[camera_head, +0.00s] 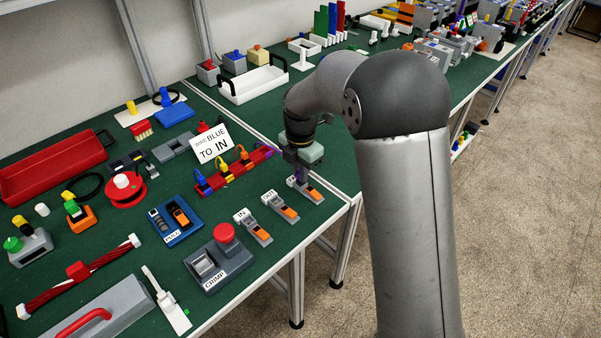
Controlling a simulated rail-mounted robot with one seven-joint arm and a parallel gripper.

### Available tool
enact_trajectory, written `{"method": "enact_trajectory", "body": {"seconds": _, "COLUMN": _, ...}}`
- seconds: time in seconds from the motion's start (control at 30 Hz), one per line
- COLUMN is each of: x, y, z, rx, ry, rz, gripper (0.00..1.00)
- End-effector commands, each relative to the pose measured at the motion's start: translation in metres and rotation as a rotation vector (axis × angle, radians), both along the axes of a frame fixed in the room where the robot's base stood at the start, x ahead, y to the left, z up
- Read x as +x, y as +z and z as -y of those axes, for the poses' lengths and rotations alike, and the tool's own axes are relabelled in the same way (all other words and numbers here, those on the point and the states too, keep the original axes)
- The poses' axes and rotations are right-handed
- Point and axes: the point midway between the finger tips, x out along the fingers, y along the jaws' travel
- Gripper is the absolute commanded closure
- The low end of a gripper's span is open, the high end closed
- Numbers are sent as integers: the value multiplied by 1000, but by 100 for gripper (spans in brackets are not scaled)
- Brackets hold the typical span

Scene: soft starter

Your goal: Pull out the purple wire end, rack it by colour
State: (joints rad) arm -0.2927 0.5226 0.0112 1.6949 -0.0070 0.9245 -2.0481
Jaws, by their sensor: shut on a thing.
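My gripper (301,168) points down at the rightmost of three grey terminal blocks (313,192) with orange levers, near the table's right edge. It is shut on the purple wire end (301,178), of which a short purple piece shows below the fingers. I cannot tell whether the wire end is still inside the block. The red rack (232,178) lies left of my gripper and holds several coloured wire ends, among them a blue one (202,182), a yellow one (222,168) and an orange one (243,157).
A sign (211,144) reading "WIRE BLUE TO IN" stands behind the rack. The other two blocks, "IN" (254,228) and one beside it (281,207), stand nearer. A crimp station (218,263) with a red button and a blue device (176,221) stand left. Bare green table lies between rack and blocks.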

Motion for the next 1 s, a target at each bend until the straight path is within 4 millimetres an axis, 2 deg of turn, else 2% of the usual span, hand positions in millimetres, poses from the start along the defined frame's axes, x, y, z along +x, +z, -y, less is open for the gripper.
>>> {"method": "enact_trajectory", "body": {"seconds": 1.0, "x": 0, "y": 31, "z": 0, "rx": 0, "ry": 0, "rz": 0, "gripper": 100}}
